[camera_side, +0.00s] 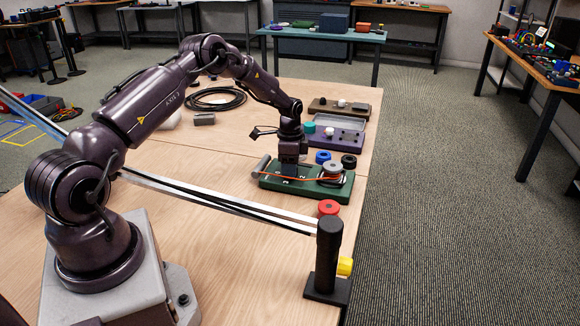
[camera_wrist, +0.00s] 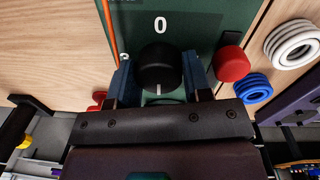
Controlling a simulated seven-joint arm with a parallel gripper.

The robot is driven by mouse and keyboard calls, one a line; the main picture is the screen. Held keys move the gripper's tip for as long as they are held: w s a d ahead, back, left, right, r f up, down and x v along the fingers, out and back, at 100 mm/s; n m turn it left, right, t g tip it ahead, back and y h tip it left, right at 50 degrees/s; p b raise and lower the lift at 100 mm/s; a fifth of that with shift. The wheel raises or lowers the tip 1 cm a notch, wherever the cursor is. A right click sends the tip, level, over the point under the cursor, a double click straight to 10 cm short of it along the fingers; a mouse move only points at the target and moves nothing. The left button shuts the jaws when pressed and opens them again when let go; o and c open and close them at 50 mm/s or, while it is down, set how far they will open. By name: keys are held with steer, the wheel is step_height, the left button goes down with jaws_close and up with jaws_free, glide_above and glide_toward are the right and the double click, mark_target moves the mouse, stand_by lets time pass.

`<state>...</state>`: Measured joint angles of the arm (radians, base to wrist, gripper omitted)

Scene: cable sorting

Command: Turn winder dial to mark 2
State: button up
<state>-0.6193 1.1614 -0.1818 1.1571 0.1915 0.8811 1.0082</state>
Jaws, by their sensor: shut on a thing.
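The winder is a dark green board (camera_side: 305,189) on the wooden table in the side view. It also fills the top middle of the wrist view (camera_wrist: 195,22), where a white 0 shows. The black round dial (camera_wrist: 160,66) has a white line on its near face, pointing down in the picture, away from the 0. My gripper (camera_side: 290,174) is low over the board in the side view. In the wrist view its two blue fingers (camera_wrist: 160,80) are on either side of the dial, shut on it. In the side view the dial is hidden. I cannot read mark 2 clearly.
An orange cable (camera_side: 312,178) runs across the board to a pale spool (camera_side: 333,171). Blue (camera_side: 323,157), black (camera_side: 349,160) and red (camera_side: 328,207) spools are near. A purple tray (camera_side: 338,137) stands behind. A black post (camera_side: 328,255) with pale rails stands in front.

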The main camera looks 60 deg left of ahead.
steer(key=o, duration=0.6)
steer(key=shift+o, duration=0.2)
step_height(320, 180, up, 13)
steer(key=shift+w+a, duration=0.2)
steer(key=shift+a, duration=0.05)
